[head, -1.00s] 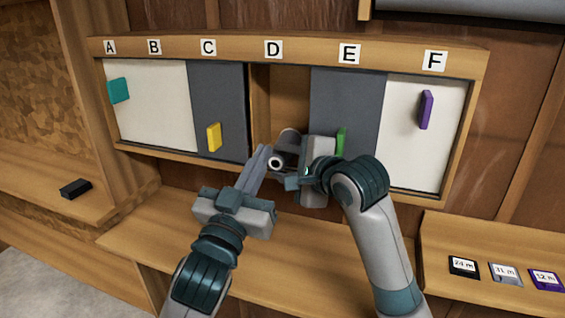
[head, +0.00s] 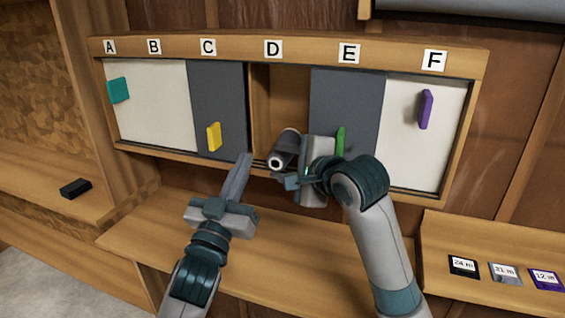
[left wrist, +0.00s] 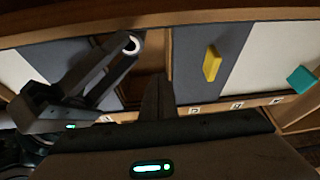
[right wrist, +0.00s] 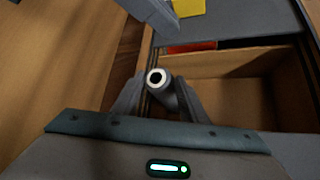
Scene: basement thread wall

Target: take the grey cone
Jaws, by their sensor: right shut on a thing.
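The grey cone (head: 288,143) is held in front of the open compartment under label D, its white-ringed end towards me. My right gripper (head: 286,160) is shut on it; in the right wrist view the cone (right wrist: 165,92) sits between the fingers. It also shows at the top of the left wrist view (left wrist: 117,62), and the fingers hide part of it. My left gripper (head: 240,172) is empty, its fingers together, below and left of the cone and apart from it. Its fingers also show in the left wrist view (left wrist: 158,98).
Sliding panels with a yellow handle (head: 214,137), green handle (head: 341,141), purple handle (head: 426,109) and teal handle (head: 118,90) flank the opening. A wooden shelf (head: 140,240) runs below. A black block (head: 75,188) lies at left.

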